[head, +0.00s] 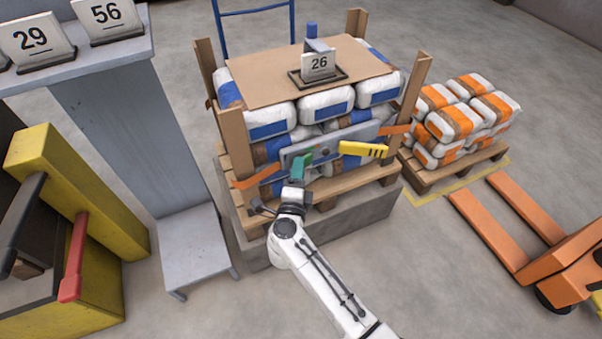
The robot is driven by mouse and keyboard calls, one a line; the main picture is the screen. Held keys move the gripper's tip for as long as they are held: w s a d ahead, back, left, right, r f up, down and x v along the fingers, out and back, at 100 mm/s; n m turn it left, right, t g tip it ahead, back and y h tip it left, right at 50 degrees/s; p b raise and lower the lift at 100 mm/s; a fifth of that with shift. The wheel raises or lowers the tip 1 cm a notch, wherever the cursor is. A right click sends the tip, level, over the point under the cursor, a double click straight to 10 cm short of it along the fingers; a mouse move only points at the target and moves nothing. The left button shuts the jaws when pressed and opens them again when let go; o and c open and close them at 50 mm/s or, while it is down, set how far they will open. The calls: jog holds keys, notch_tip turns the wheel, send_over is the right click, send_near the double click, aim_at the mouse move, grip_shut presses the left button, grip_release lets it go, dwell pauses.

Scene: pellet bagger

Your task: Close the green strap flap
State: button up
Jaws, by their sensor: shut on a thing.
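The green strap flap (301,167) is on the grey plate (340,139) at the front of the strapped pallet load. My gripper (295,182) is at the lower end of the green flap and is shut on it. The fingertips are small and partly hidden in this view. A yellow flap (363,149) with dark marks sits to the right on the same plate. Orange strap ends show at the left (257,177) and right (394,130) of the plate.
A sign reading 26 (318,66) stands on the cardboard-topped load. A grey step (194,262) and yellow machine with a red lever (73,258) are at left. An orange-banded bag pallet (455,165) and orange pallet truck (560,262) are at right. Floor between is clear.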

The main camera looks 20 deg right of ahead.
jog(key=shift+f+h, duration=0.1)
jog(key=shift+h, duration=0.2)
jog(key=o, duration=1.1)
jog(key=shift+c, duration=0.2)
jog(key=p+v, duration=0.2)
jog(key=v, duration=0.8)
jog(key=shift+s+a+p, duration=0.25)
jog(key=shift+s+p, duration=0.05)
jog(key=shift+s, duration=0.05)
